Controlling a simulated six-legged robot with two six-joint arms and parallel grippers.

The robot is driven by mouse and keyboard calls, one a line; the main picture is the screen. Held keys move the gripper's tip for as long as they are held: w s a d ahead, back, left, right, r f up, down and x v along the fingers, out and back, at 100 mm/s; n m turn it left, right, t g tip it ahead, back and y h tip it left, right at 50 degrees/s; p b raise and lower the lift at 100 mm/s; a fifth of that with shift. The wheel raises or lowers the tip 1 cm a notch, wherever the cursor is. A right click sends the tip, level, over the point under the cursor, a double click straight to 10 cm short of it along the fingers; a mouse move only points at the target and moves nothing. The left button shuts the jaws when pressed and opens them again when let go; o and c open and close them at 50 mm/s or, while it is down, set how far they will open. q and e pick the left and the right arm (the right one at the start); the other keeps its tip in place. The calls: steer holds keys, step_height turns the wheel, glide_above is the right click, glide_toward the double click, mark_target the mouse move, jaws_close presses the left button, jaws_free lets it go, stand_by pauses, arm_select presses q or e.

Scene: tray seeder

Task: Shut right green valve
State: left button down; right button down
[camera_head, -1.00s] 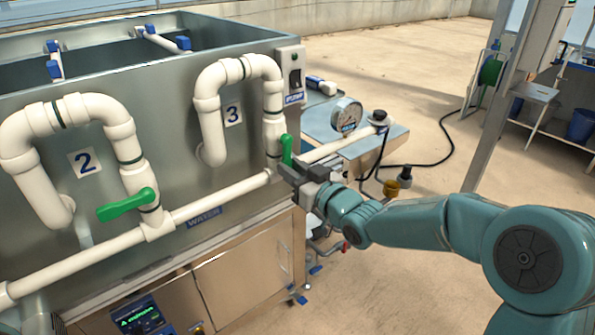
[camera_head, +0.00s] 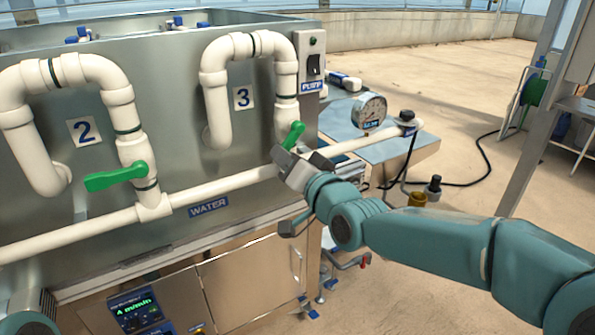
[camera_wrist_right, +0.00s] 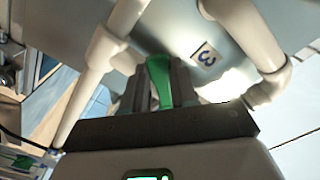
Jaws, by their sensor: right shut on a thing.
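The right green valve handle (camera_head: 293,134) is on the white pipe by panel number 3. In the head view its free upper part leans up to the right, and its lower part is hidden by my right gripper (camera_head: 288,158). In the right wrist view the green handle (camera_wrist_right: 160,82) lies between the two dark fingers of my right gripper (camera_wrist_right: 161,75), which is shut on it. The other green valve handle (camera_head: 115,177), by number 2, lies nearly level across its pipe. My left gripper is not in view.
The white water pipe (camera_head: 235,178) runs along the steel tank's front, close to my right gripper. A round gauge (camera_head: 369,111) and a black-capped fitting (camera_head: 407,118) stand to the right. The pump switch box (camera_head: 312,65) is above. Open floor lies to the right.

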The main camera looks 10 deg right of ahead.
steer(key=shift+s+a+r+m+b, duration=0.15)
steer(key=shift+a+r+m+b, duration=0.2)
steer(key=shift+r+m+b, duration=0.9)
steer(key=shift+s+a+r+m+b, duration=0.1)
steer(key=shift+a+r+m+b, duration=0.25)
steer(key=shift+m, duration=1.65)
steer(key=shift+s+a+r+m+b, duration=0.15)
steer(key=shift+a+r+m+b, duration=0.25)
steer(key=shift+r+m+b, duration=0.85)
steer(key=shift+f+m+p, duration=0.35)
steer(key=shift+f+m, duration=0.1)
steer(key=shift+m, duration=0.05)
steer(key=c, duration=0.9)
jaws_free()
steer(key=shift+d, duration=0.1)
